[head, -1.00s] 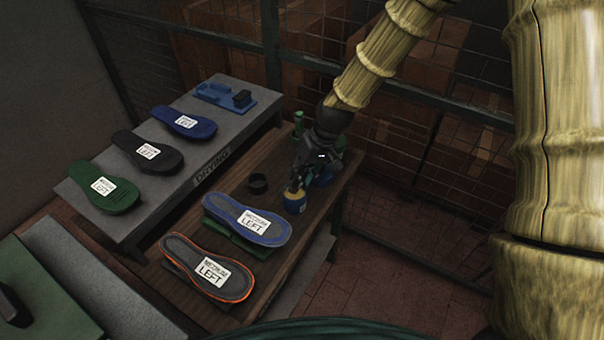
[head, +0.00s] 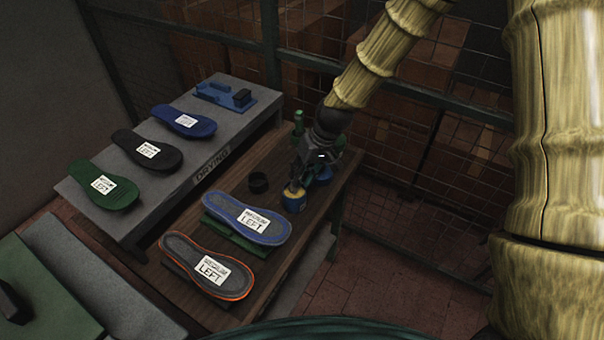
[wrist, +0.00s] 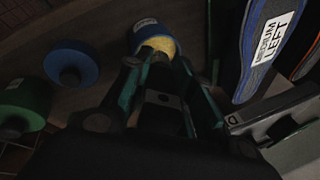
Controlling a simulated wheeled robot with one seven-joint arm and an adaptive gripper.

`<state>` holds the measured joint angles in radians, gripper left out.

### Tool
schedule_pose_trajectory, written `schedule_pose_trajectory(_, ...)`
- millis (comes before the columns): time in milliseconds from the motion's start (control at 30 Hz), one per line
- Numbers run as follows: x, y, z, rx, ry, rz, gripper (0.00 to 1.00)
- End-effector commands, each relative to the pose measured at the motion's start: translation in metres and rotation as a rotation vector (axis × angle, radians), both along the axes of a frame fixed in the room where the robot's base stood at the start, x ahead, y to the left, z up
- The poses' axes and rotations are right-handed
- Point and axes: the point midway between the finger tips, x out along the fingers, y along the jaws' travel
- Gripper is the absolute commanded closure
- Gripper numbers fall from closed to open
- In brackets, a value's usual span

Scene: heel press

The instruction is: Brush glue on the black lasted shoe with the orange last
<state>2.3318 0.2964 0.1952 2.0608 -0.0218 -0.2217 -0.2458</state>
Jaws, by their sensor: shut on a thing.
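The black shoe with the orange rim (head: 178,252) lies sole up at the front of the wooden bench, with a white LEFT label. A blue shoe (head: 280,234) lies behind it on a green support; it also shows in the wrist view (wrist: 262,60). My gripper (head: 294,188) is at the bench's right side, behind the shoes. It is shut on a blue and yellow round piece (head: 294,204), which shows between the fingertips in the wrist view (wrist: 146,32). The fingers hide part of it, and I cannot make out a brush.
A small black ring-shaped cup (head: 258,183) stands left of my gripper. A green bottle (head: 298,122) stands behind. A grey DRYING rack (head: 230,135) holds green, black and blue soles and a blue block. Wire mesh closes the back and right. In the wrist view, blue (wrist: 72,66) and green (wrist: 30,98) round pieces lie left.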

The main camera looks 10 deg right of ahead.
Motion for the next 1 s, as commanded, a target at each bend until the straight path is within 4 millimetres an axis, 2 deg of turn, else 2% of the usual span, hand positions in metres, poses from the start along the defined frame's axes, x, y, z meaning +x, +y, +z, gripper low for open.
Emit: schedule_pose_trajectory(1000, 0.0000, 0.0001, -0.0061, 0.000, 0.000, 0.000, 0.99)
